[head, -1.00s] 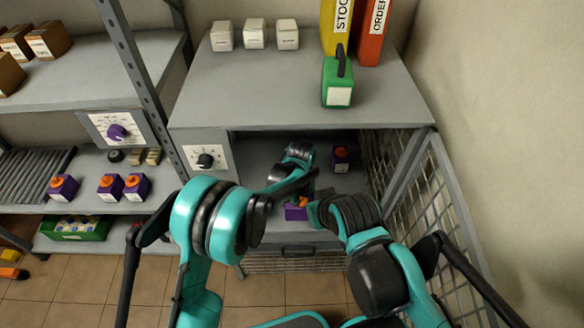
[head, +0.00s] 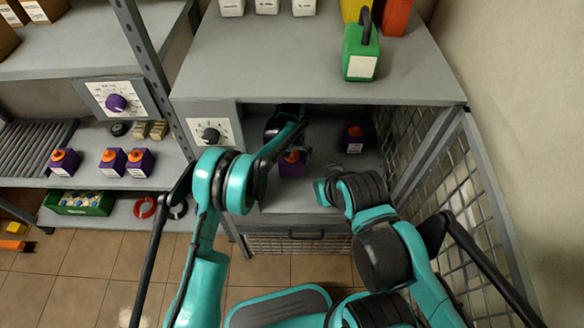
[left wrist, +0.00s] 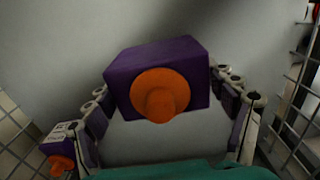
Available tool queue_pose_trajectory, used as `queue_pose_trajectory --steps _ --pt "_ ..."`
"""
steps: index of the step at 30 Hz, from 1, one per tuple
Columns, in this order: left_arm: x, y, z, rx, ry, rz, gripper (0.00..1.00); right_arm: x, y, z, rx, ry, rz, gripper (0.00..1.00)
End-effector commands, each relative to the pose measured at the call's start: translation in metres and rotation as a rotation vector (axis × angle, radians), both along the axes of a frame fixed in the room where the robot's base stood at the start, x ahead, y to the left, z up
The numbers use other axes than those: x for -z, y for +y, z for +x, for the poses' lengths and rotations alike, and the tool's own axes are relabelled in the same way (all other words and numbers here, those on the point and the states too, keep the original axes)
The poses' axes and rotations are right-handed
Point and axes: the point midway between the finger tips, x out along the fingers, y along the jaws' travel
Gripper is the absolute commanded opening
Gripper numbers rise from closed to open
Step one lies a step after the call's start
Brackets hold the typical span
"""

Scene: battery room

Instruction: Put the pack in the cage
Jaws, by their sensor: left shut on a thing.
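A purple pack (head: 292,168) with an orange knob is in my left gripper (head: 290,156), inside the grey cage (head: 310,205) behind its front edge. The left wrist view shows the pack (left wrist: 190,62) between the two fingers of the left gripper (left wrist: 160,92), which is shut on it. I cannot tell whether the pack touches the cage floor. A second purple pack (head: 353,140) stands deeper in the cage, to the right. It shows at the lower left of the left wrist view (left wrist: 58,150). My right gripper (head: 325,190) is near the cage's front opening; its fingers do not show clearly.
The mesh door (head: 475,190) stands open on the right. A dial panel (head: 210,132) is left of the opening. A green block with a handle (head: 360,58) stands on the cage top. Several purple packs (head: 112,162) stand on the shelf at left. Mesh walls flank the cage inside.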

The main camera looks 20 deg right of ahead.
Motion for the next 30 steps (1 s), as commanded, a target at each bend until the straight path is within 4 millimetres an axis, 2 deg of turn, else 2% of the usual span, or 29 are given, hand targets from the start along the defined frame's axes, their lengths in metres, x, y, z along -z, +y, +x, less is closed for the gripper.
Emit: queue_pose_trajectory --steps 4,10,22,23,24,30 --pt "0.010 0.000 0.001 0.000 0.000 0.000 0.24 0.006 0.000 0.000 0.000 0.000 0.000 0.00" --pt "0.039 0.000 0.001 0.000 0.000 0.000 0.24 0.022 0.000 0.000 0.000 0.000 0.000 0.00" --pt "0.042 0.000 0.001 0.000 0.000 0.000 0.24 0.020 0.000 0.000 0.000 0.000 0.000 0.00" --pt "0.043 0.000 0.001 0.000 0.000 0.000 0.89 0.020 0.000 0.000 0.000 0.000 0.000 0.00" --pt "0.042 0.000 0.001 0.000 0.000 0.000 0.99 0.020 0.000 0.000 0.000 0.000 0.000 0.00" --pt "0.042 0.000 0.000 0.000 0.000 0.000 1.00 0.020 0.000 0.000 0.000 0.000 0.000 0.00"
